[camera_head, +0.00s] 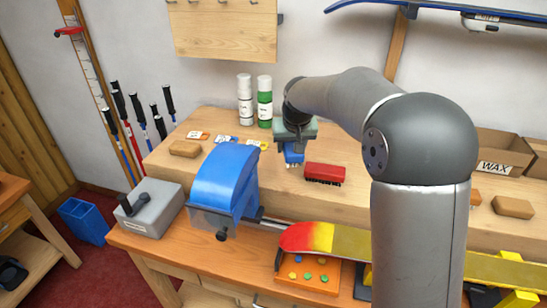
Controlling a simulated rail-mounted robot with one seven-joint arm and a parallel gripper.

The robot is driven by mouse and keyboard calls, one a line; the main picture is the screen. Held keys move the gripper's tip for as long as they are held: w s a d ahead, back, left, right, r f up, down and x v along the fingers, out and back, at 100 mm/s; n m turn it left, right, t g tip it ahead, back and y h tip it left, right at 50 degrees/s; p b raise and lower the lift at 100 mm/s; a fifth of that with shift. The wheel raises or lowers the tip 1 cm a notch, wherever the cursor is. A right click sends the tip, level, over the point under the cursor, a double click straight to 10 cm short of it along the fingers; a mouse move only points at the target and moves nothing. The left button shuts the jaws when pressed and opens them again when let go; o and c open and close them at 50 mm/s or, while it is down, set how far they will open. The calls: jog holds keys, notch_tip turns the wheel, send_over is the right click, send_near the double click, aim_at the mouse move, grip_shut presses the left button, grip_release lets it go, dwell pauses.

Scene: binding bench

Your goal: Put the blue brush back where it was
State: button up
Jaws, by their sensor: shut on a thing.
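The blue brush (291,157) is under my gripper (294,143), at the raised wooden shelf at the back of the bench. My gripper is shut on it and points down, hiding its top. Pale bristles show at its lower edge. Whether it touches the shelf I cannot tell. A red brush (325,172) lies on the shelf just right of it, with dark bristles underneath.
A white bottle (245,100) and a green bottle (265,108) stand behind left. Small labelled cards (228,139) and a cork block (185,149) lie left. A blue vise-like machine (225,180) and a ski (340,240) stand in front. A WAX box (497,155) is right.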

jog(key=p, duration=0.2)
send_over(275, 165)
jog(key=s, duration=0.2)
jog(key=f, duration=0.7)
jog(key=shift+w+d, duration=0.1)
jog(key=shift+d, duration=0.1)
jog(key=shift+w+f+p, duration=0.1)
jog(key=shift+f+p, duration=0.2)
jog(key=shift+f, duration=1.3)
jog(key=shift+f, duration=0.2)
jog(key=o, duration=1)
jog(key=shift+o, duration=0.2)
jog(key=shift+r, duration=0.3)
jog(key=b+v, duration=0.2)
jog(key=v, duration=1)
